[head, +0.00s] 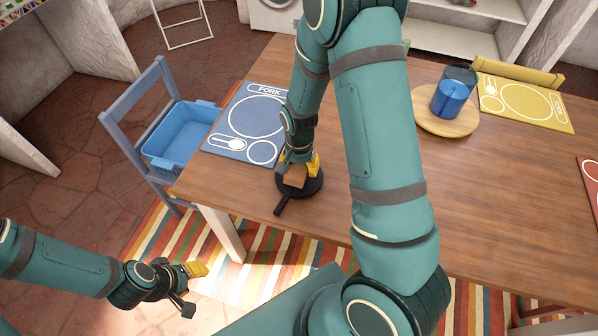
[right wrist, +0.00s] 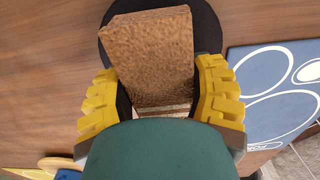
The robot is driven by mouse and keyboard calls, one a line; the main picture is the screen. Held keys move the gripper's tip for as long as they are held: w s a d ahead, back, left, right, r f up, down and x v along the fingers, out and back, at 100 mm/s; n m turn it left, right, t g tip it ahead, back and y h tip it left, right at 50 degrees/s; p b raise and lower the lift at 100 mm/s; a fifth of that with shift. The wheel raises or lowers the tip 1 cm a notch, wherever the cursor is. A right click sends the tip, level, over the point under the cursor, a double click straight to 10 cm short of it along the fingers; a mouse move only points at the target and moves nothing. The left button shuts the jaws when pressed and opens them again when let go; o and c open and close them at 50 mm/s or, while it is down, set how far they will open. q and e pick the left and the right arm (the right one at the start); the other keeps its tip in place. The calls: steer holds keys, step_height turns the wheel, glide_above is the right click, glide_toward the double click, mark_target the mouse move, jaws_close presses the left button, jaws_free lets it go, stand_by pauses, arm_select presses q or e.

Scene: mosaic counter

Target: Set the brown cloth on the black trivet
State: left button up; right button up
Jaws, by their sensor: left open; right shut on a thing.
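The brown cloth (head: 295,177) looks like a small thick folded block. My right gripper (head: 299,167) is shut on it, with a yellow finger on each side in the right wrist view (right wrist: 160,95). The cloth also shows in the right wrist view (right wrist: 150,55), over the black trivet (right wrist: 207,28). In the head view the round trivet (head: 312,188) lies near the table's front left edge, its handle pointing towards me. I cannot tell whether the cloth touches it. My left gripper (head: 193,288) is open and empty, away from the table over the striped rug.
A blue placemat (head: 230,140) lies just behind and left of the trivet. A blue chair (head: 130,115) with a blue bin (head: 185,140) stands at the left. A round wooden board (head: 430,122) bears a blue mug (head: 450,98). Bare table (head: 490,200) lies to the right.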

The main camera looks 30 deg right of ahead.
steer(key=shift+f, duration=1.15)
steer(key=shift+f+b, duration=0.15)
steer(key=shift+b, duration=0.15)
steer(key=o, duration=1.2)
steer(key=shift+c, duration=0.2)
steer(key=shift+w+r, duration=0.1)
steer(key=shift+r, duration=0.35)
step_height(320, 180, up, 12)
steer(key=p, duration=0.3)
steer(key=shift+f, duration=0.25)
